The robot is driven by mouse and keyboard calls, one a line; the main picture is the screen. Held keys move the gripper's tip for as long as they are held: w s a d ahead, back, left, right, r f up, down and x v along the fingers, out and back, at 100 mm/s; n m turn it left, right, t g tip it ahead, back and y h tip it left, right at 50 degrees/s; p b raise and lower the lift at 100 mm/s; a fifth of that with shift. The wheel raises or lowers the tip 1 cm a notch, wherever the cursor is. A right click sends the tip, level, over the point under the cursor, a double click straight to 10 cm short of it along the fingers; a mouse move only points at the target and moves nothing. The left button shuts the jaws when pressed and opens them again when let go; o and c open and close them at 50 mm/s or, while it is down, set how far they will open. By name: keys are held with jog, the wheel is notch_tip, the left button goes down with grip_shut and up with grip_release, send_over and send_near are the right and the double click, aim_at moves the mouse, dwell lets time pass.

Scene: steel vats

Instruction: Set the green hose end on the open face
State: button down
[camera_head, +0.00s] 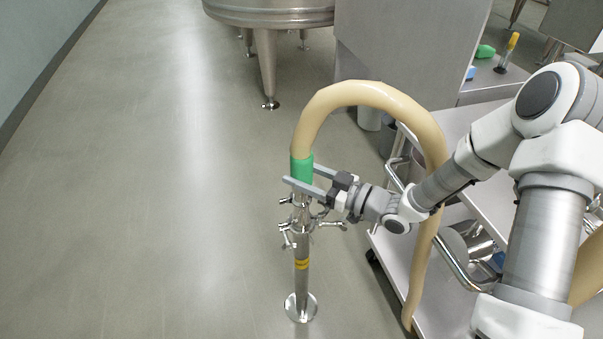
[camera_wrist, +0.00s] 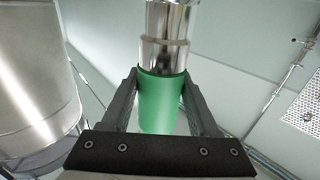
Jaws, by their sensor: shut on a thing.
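The green hose end (camera_head: 302,169) is a green cuff on a thick tan hose (camera_head: 370,95) that arches up and over to the right. My gripper (camera_head: 300,174) is shut on the green cuff, which also shows between the fingers in the wrist view (camera_wrist: 161,105). The cuff is upright above a steel standpipe (camera_head: 301,242) with clamps, a yellow band and a round foot. In the wrist view, bright steel pipe (camera_wrist: 167,22) lines up with the cuff and meets its edge. I cannot tell whether the cuff is seated on an open face; that face is hidden.
A steel cart (camera_head: 480,205) with shelves stands on the right, close to my arm and the hose. A steel vat (camera_head: 270,12) on legs stands at the back. The floor (camera_head: 150,190) to the left is clear.

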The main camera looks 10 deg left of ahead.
jog(key=shift+c, duration=0.3)
grip_release()
jog(key=shift+f, duration=0.1)
jog(key=p+v, duration=0.2)
jog(key=v, duration=1.5)
jog(key=shift+d+p, duration=0.2)
jog(key=shift+p, duration=0.15)
